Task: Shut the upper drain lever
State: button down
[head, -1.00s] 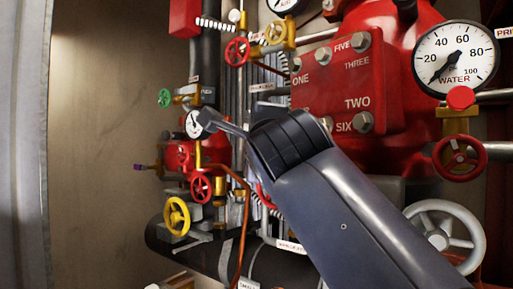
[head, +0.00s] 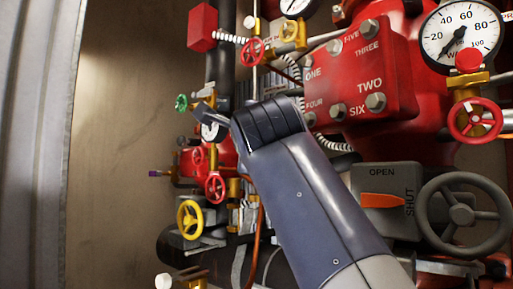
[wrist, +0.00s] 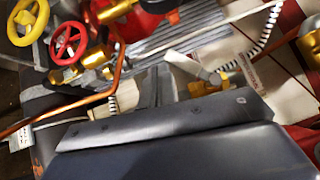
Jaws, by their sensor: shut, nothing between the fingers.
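My gripper (head: 205,112) is shut and empty. In the wrist view my fingers (wrist: 155,85) point up toward a ribbed grey panel. A white-handled lever (wrist: 190,66) on a brass valve (wrist: 212,77) shows just right of the fingertips, with no clear contact. No label names the upper drain lever, so I cannot tell whether this is it. In the head view, a white knob (head: 249,22) is at the top and another (head: 163,281) on brass at the bottom.
Red handwheels (head: 215,186), a yellow handwheel (head: 190,219) and a green one (head: 181,102) crowd the left pipes. A copper pipe (wrist: 118,70) curves near my fingers. At right are a red valve body (head: 360,75), an orange handle (head: 382,201) and a large grey handwheel (head: 462,215).

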jog(key=shift+w+a+b, duration=0.15)
jog(key=shift+a+b, duration=0.05)
jog(key=shift+b, duration=0.15)
jog(key=m, duration=0.1)
jog(key=t+b, duration=0.1)
jog(key=m+t+b, duration=0.1)
jog(key=shift+w+a+r+m+h, duration=0.3)
jog(key=shift+a, duration=0.1)
jog(key=shift+w+a+r, duration=0.1)
jog(key=shift+a+r, duration=0.05)
jog(key=shift+w+a+r, duration=0.3)
jog(key=shift+a+r, duration=0.05)
jog(key=shift+r, duration=0.15)
dwell(0.7)
dwell(0.8)
